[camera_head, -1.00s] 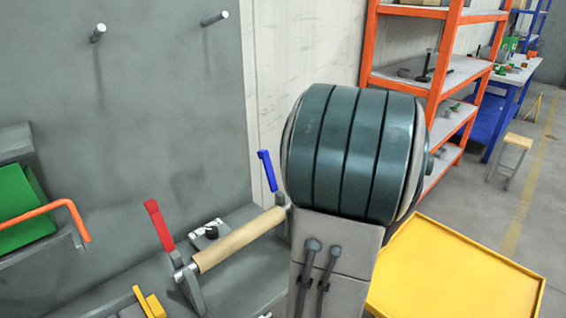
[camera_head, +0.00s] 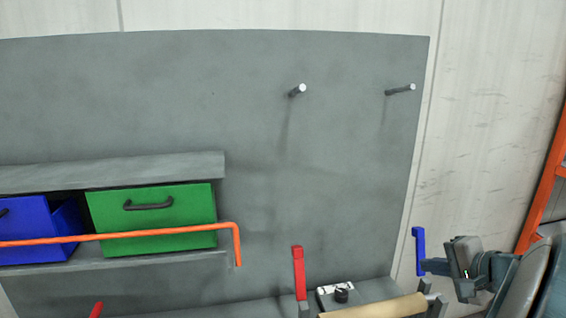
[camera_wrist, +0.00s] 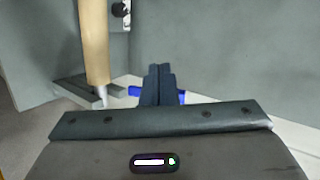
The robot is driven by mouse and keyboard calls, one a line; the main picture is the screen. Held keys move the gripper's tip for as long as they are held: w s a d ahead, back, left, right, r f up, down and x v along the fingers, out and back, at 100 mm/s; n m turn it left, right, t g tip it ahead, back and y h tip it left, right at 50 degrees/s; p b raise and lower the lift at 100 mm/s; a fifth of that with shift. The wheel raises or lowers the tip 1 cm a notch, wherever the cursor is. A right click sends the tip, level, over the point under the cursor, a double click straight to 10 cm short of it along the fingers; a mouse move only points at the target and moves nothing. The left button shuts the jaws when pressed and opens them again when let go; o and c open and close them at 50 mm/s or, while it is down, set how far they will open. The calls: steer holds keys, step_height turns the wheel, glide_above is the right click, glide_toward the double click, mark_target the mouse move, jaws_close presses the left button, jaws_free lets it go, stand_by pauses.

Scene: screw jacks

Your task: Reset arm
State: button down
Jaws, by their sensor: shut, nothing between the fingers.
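My gripper (camera_head: 432,267) shows at the lower right in the head view, with its dark fingers pointing left beside the blue lever (camera_head: 418,243). In the wrist view the gripper's fingers (camera_wrist: 157,76) are together with no object between them. Blue bits of the lever (camera_wrist: 135,91) show on both sides of the fingers there, partly hidden by them. I cannot tell whether the fingers touch the lever. The wooden roller (camera_head: 375,308) lies at the bottom edge of the head view and at the upper left of the wrist view (camera_wrist: 95,45). A red lever (camera_head: 299,268) stands left of it.
A grey panel (camera_head: 330,180) with two pegs (camera_head: 298,90) (camera_head: 400,89) stands behind. A shelf (camera_head: 130,262) holds a green drawer box (camera_head: 155,220) and blue boxes (camera_head: 25,230), with an orange bar (camera_head: 120,236) in front. An orange rack post (camera_head: 545,190) is at the right edge.

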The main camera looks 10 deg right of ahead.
steer(key=s+a+f+n+g+h+p, duration=0.1)
steer(key=s+a+f+n+g+h, duration=0.1)
steer(key=s+a+n+g, duration=0.2)
steer(key=s+a+f+n+g+h+p, duration=0.1)
steer(key=s+a+n+g, duration=0.3)
steer(key=a+n, duration=0.5)
steer(key=s+a+p, duration=0.1)
steer(key=s+a, duration=0.1)
steer(key=a, duration=0.6)
steer(key=shift+s+a+f+n+h, duration=0.15)
steer(key=shift+f+n+h, duration=0.2)
steer(key=shift+n+h, duration=0.05)
